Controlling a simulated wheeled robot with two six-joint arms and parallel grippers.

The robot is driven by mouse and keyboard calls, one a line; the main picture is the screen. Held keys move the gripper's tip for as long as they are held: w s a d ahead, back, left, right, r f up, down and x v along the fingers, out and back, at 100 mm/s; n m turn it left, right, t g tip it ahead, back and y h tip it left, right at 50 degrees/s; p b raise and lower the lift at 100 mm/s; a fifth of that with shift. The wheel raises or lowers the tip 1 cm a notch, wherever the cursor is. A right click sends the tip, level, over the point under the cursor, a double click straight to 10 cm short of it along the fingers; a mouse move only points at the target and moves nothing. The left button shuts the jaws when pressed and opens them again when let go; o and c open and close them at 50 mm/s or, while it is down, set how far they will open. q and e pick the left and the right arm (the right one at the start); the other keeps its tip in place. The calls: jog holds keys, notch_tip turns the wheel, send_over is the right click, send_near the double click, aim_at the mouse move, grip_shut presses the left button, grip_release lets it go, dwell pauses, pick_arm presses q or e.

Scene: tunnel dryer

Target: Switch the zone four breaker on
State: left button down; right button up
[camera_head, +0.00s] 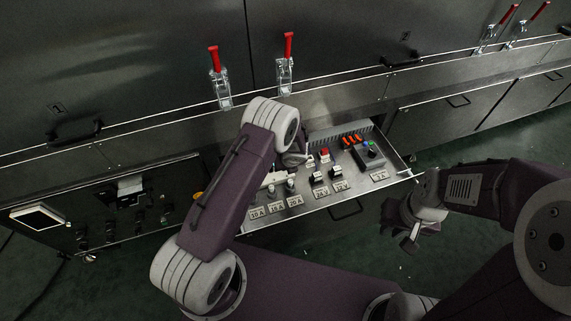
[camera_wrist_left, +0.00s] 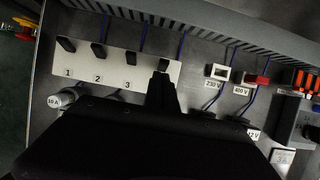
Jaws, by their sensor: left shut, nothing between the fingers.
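A white breaker strip (camera_wrist_left: 115,67) with black levers marked 1, 2 and 3 lies in the left wrist view. Levers 1 (camera_wrist_left: 66,44), 2 (camera_wrist_left: 99,50) and 3 (camera_wrist_left: 131,57) stand in a row. The fourth lever (camera_wrist_left: 164,65) is at the strip's right end; its number is hidden behind my gripper. My left gripper (camera_wrist_left: 162,88) is shut, its tips just below the fourth lever; I cannot tell whether they touch it. In the head view my left arm covers part of the strip (camera_head: 272,178). My right gripper (camera_head: 411,236) hangs empty, right of the open drawer.
Red-handled clamps (camera_head: 287,60) stand behind. Green floor (camera_head: 470,140) is clear at right.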

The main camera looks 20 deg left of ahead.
pick_arm(q)
jog(key=shift+r, duration=0.1)
jog(key=shift+r+p, duration=0.75)
jog(key=shift+p, duration=0.1)
jog(key=p+v, duration=0.3)
jog(key=v, duration=0.6)
jog(key=shift+w+a, duration=0.1)
